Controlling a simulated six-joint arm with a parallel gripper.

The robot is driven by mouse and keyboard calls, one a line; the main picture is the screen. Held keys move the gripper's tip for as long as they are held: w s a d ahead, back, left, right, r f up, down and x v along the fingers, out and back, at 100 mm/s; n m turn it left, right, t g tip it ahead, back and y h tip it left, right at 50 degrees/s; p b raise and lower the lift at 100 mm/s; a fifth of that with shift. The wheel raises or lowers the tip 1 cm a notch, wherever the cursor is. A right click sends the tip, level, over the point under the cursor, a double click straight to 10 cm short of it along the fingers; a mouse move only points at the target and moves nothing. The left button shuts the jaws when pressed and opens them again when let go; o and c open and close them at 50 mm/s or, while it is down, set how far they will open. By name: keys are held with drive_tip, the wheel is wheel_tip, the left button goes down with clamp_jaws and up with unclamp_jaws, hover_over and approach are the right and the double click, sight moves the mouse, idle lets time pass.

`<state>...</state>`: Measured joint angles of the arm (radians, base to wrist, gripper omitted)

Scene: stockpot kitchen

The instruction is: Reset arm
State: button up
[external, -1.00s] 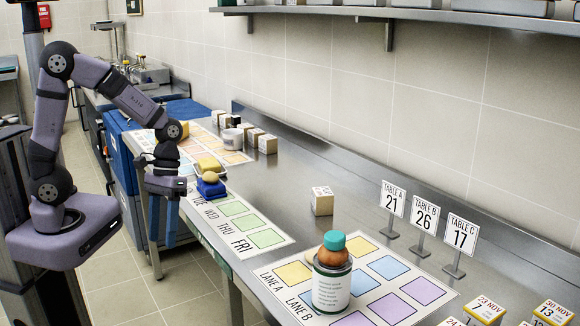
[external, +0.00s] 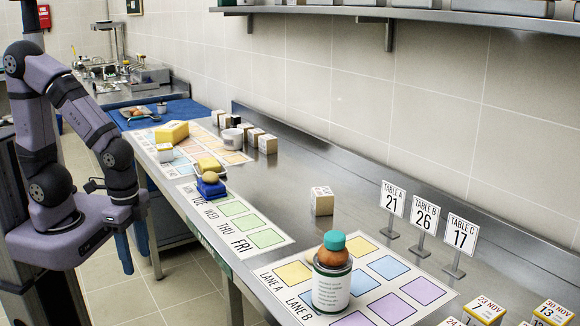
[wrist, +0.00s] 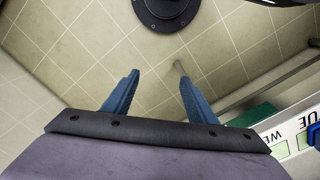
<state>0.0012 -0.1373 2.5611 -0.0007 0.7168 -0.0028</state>
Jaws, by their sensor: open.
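My gripper (external: 128,252) hangs beside the left edge of the steel counter (external: 290,200), pointing down, open and empty. In the wrist view its two blue fingers (wrist: 157,90) stand apart with only floor tiles between them. In the external view my arm is folded back close to its own base.
The day mat (external: 238,222) holds a blue block with a yellow item on top (external: 210,182). A can (external: 332,282) with a round item and teal cap stands on the lane mat (external: 440,290).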

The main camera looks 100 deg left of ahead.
wheel_tip(320, 180, up, 6)
drive_tip(key=p, duration=0.5)
drive_tip(key=shift+p, duration=0.4)
idle(0.4)
